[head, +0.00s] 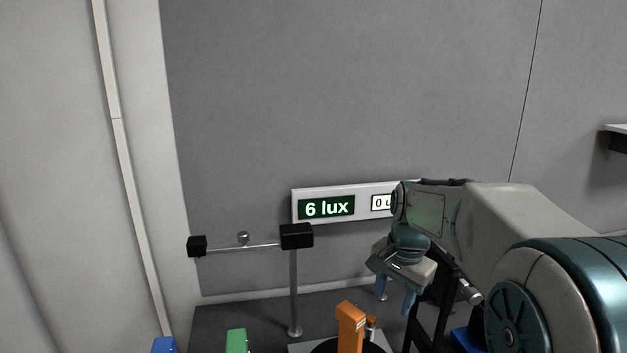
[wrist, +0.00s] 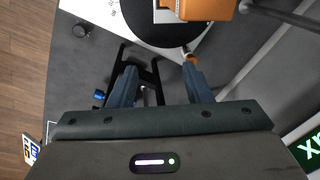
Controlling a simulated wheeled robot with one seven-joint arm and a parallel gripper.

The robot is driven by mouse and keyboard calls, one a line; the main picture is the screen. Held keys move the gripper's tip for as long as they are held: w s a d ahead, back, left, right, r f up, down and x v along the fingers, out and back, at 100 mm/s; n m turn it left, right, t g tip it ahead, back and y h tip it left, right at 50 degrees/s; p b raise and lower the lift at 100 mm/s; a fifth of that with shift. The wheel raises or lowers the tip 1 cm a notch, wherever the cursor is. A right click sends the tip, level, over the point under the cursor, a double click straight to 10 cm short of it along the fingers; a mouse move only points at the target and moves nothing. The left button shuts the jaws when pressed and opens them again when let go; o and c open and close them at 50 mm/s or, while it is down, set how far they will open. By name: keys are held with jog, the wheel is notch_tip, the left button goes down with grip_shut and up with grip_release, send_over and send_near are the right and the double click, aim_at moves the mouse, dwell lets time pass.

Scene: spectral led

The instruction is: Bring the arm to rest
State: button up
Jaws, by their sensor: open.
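My gripper (head: 393,290) hangs from my arm at the right of the head view, its fingers pointing down. It is open, and nothing shows between its fingers. In the wrist view my gripper (wrist: 160,85) shows its two dark blue fingers spread apart. An orange block-like part (head: 350,327) stands just left of my gripper in the head view. The orange part (wrist: 208,9) shows at the top of the wrist view, beyond the fingertips and apart from them.
A black disc (wrist: 145,28) lies beneath the orange part. A black frame (wrist: 145,75) is below the fingers. A post with a black box (head: 297,236) stands left of my gripper. A wall display (head: 327,208) reads "6 lux". Green (head: 236,340) and blue (head: 165,345) blocks show at the lower left.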

jog(key=s+f+n+t, duration=0.1)
jog(key=s+f+n, duration=0.3)
jog(key=s, duration=1.4)
jog(key=n, duration=0.4)
jog(key=shift+s+a+t+h, duration=0.3)
jog(key=shift+a+t, duration=0.05)
jog(key=shift+t, duration=0.05)
